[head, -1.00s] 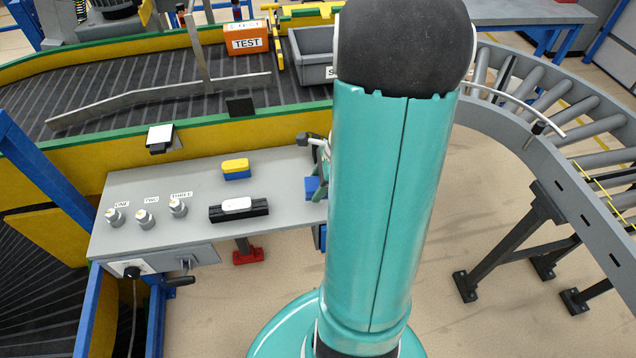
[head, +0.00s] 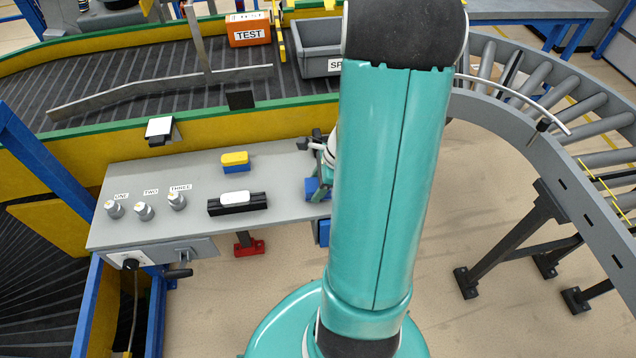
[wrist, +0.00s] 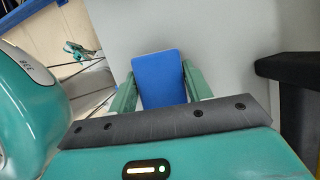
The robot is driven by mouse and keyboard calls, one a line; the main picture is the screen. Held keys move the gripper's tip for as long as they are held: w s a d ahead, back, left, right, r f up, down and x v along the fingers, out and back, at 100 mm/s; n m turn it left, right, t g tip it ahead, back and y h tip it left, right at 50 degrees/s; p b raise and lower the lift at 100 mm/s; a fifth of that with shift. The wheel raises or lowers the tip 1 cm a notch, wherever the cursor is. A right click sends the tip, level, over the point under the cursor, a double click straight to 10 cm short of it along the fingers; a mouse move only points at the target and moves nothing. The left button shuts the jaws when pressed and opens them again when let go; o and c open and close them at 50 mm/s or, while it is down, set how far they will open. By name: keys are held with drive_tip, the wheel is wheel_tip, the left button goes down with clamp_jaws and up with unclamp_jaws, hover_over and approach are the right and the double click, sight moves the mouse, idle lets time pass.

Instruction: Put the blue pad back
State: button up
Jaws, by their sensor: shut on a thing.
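The blue pad (wrist: 160,85) is between the two green fingers of my gripper (wrist: 158,76) in the wrist view, and the gripper is shut on it. In the head view the blue pad (head: 314,189) shows at the right end of the grey bench (head: 285,178), partly hidden by my arm. My gripper is also mostly hidden there. I cannot tell whether the pad touches the bench top.
A block with a yellow top and blue base (head: 235,161) stands on the bench. A black holder (head: 226,209) with a white piece (head: 236,196) is nearer. Knobs marked ONE, TWO and THREE (head: 144,211) stand left. A conveyor (head: 130,95) runs behind.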

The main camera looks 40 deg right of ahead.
drive_tip(key=shift+f, duration=0.25)
drive_tip(key=o, duration=1)
drive_tip(key=shift+w, duration=0.1)
drive_tip(key=v, duration=1.4)
drive_tip(key=a+r+n+t+h, duration=0.1)
drive_tip(key=a+r+n, duration=0.4)
drive_tip(key=a+n, duration=0.3)
drive_tip(key=s+a+r+n+h, duration=0.1)
drive_tip(key=a+r+n, duration=0.3)
drive_tip(key=a+n, duration=0.5)
drive_tip(key=a+r+n+t+h, duration=0.1)
drive_tip(key=a+r+n, duration=0.4)
drive_tip(key=a+n, duration=0.4)
drive_tip(key=shift+s+a+r+t, duration=0.15)
drive_tip(key=shift+a+r+t, duration=0.15)
drive_tip(key=shift+a, duration=0.1)
